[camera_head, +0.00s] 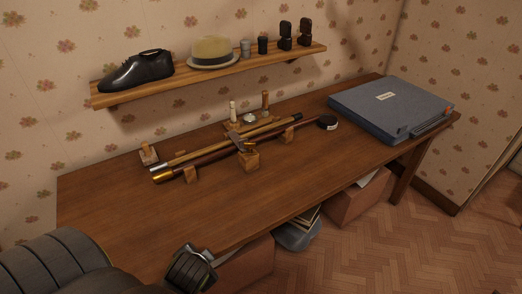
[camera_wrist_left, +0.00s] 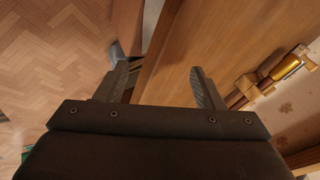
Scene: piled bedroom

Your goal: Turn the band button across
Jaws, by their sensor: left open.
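No band button can be made out in either view. A dark stick with a brass end (camera_head: 163,176) lies across wooden rests on the desk; its brass part (camera_wrist_left: 286,67) also shows at the right of the left wrist view. A lighter stick (camera_head: 205,149) lies behind it. A hat (camera_head: 213,52) with a dark band sits on the shelf. My left gripper (camera_head: 190,268) is at the desk's front edge, well apart from the sticks. In the left wrist view its two fingers (camera_wrist_left: 163,86) are apart with nothing between them. My right gripper is not in view.
The desk (camera_head: 115,205) has clear room at its left and front. A wall shelf (camera_head: 215,75) holds a black shoe (camera_head: 136,71). Boxes (camera_head: 355,198) stand beneath the desk.

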